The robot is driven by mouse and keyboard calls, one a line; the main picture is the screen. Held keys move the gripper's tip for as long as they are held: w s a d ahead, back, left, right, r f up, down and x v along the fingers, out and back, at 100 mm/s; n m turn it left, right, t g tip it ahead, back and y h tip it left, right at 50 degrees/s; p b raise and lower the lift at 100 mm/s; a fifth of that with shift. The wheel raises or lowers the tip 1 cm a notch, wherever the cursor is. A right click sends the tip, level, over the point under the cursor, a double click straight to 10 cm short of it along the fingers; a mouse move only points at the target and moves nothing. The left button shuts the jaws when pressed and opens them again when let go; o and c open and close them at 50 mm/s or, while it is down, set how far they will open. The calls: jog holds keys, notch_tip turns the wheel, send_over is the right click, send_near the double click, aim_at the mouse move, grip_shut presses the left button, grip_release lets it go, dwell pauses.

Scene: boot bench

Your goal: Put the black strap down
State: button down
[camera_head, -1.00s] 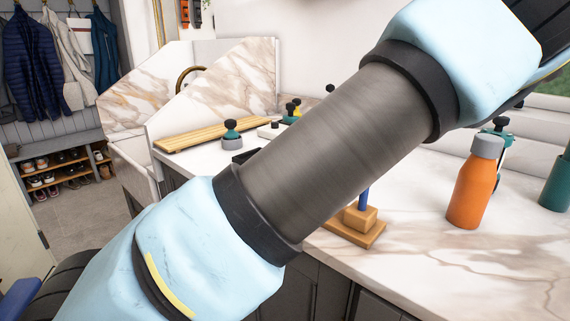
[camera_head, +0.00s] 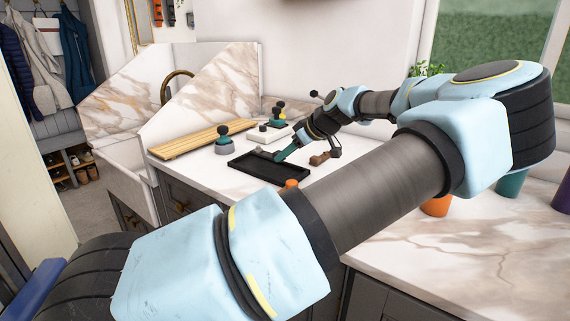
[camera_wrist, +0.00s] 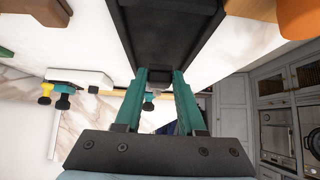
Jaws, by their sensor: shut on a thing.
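My gripper (camera_head: 279,158) reaches down over the black tray (camera_head: 240,166) on the marble counter. Its teal fingers are shut on a small dark piece, which I take to be the black strap (camera_wrist: 158,76). In the wrist view it sits between the fingertips, against the dark tray (camera_wrist: 165,25). Most of the strap is hidden or blends with the tray. I cannot tell whether it touches the tray.
A slatted wooden board (camera_head: 195,140) and a teal-and-grey knobbed item (camera_head: 223,143) stand left of the tray. A white block (camera_head: 262,134) is behind it. An orange item (camera_head: 291,183) is near the tray's front. The right counter has free room.

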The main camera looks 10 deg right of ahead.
jog(key=shift+f+p, duration=0.5)
jog(key=shift+f, duration=1.6)
jog(key=c, duration=0.5)
grip_release()
jog(key=shift+f, duration=0.1)
jog(key=b+v, duration=0.2)
jog(key=v, duration=1)
jog(key=shift+b, duration=0.3)
